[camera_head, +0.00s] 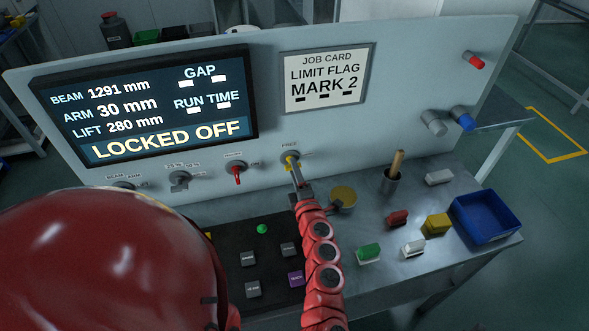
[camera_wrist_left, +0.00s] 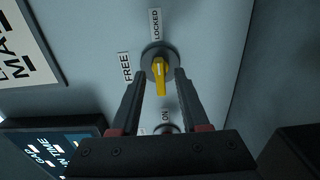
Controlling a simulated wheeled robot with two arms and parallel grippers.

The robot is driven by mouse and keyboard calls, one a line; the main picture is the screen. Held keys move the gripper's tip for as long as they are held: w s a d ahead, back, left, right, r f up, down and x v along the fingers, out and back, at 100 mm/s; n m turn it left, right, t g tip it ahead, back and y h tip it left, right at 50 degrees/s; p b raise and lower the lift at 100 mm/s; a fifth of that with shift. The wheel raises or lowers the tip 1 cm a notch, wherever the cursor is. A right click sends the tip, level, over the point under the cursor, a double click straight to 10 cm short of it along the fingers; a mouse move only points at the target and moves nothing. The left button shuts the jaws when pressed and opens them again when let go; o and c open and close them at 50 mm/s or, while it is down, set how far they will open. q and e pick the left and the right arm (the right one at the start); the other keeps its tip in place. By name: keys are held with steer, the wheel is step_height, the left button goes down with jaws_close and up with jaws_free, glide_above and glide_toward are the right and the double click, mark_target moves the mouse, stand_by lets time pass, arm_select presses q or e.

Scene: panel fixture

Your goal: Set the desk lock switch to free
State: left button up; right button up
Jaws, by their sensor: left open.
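The desk lock switch is a yellow knob on a round grey base. It shows in the head view (camera_head: 291,160) on the panel under the FREE label (camera_head: 289,144), and in the wrist view (camera_wrist_left: 159,72). There, FREE (camera_wrist_left: 125,67) is left of it and LOCKED (camera_wrist_left: 155,23) above it. Its handle and white mark run up and down, in line with LOCKED. My left gripper (camera_head: 295,174) is open at the knob. In the wrist view its fingers (camera_wrist_left: 161,78) stand on either side of the handle; I cannot tell whether they touch it. My right gripper is out of view.
The display (camera_head: 150,105) reads LOCKED OFF. A red switch (camera_head: 237,173) and a grey switch (camera_head: 179,180) sit left of the yellow one.

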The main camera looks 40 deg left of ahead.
arm_select(q)
steer(key=shift+w+a, duration=0.1)
steer(key=shift+a, duration=0.05)
steer(key=shift+c, duration=0.3)
jaws_close()
